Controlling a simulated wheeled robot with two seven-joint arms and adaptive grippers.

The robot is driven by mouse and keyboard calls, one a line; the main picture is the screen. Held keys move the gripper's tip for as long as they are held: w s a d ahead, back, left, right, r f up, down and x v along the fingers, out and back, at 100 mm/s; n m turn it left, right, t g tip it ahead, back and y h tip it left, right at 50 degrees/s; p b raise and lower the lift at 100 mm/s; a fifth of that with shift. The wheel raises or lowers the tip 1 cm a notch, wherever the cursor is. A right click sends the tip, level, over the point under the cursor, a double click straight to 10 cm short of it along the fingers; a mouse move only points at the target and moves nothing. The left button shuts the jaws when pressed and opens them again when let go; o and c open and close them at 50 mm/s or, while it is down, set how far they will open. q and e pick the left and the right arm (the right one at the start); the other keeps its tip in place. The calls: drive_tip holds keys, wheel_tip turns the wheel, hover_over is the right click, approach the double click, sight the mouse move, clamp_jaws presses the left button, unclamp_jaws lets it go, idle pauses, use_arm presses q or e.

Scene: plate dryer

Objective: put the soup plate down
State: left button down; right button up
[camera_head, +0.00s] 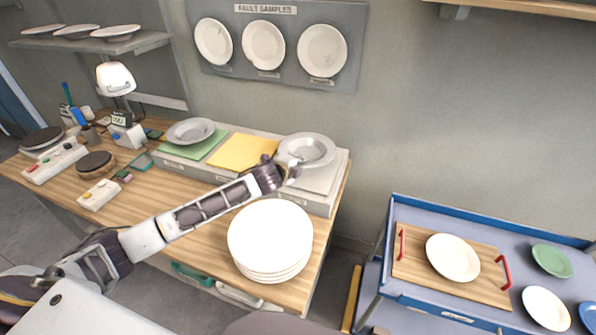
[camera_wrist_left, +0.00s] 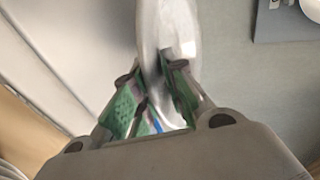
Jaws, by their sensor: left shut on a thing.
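The soup plate (camera_head: 309,147) is a grey-white deep plate in the head view. It is above the grey-white pad at the right end of the low platform on the bench. My left gripper (camera_head: 289,166) is shut on the plate's near left rim. In the left wrist view, the plate (camera_wrist_left: 168,25) stands edge-on between the green-padded fingers of my left gripper (camera_wrist_left: 160,95). Whether the plate touches the pad is not clear. My right gripper is not in view.
A similar plate (camera_head: 190,131) lies on the green pad (camera_head: 205,148); the yellow pad (camera_head: 243,152) is bare. A stack of white plates (camera_head: 270,240) stands near the bench's front right. A blue trolley (camera_head: 470,215) with a wooden tray and plates stands to the right.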

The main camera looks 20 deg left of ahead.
use_arm(q)
drive_tip(key=shift+f, duration=1.8)
drive_tip(key=c, duration=1.5)
unclamp_jaws()
drive_tip(key=shift+o, duration=0.2)
drive_tip(key=shift+s, duration=0.15)
drive_tip(key=v, duration=1.1)
drive_tip(key=shift+s+r+b, duration=0.2)
drive_tip(key=shift+s+b, duration=0.1)
drive_tip(key=shift+b, duration=0.15)
drive_tip(key=shift+a, duration=0.1)
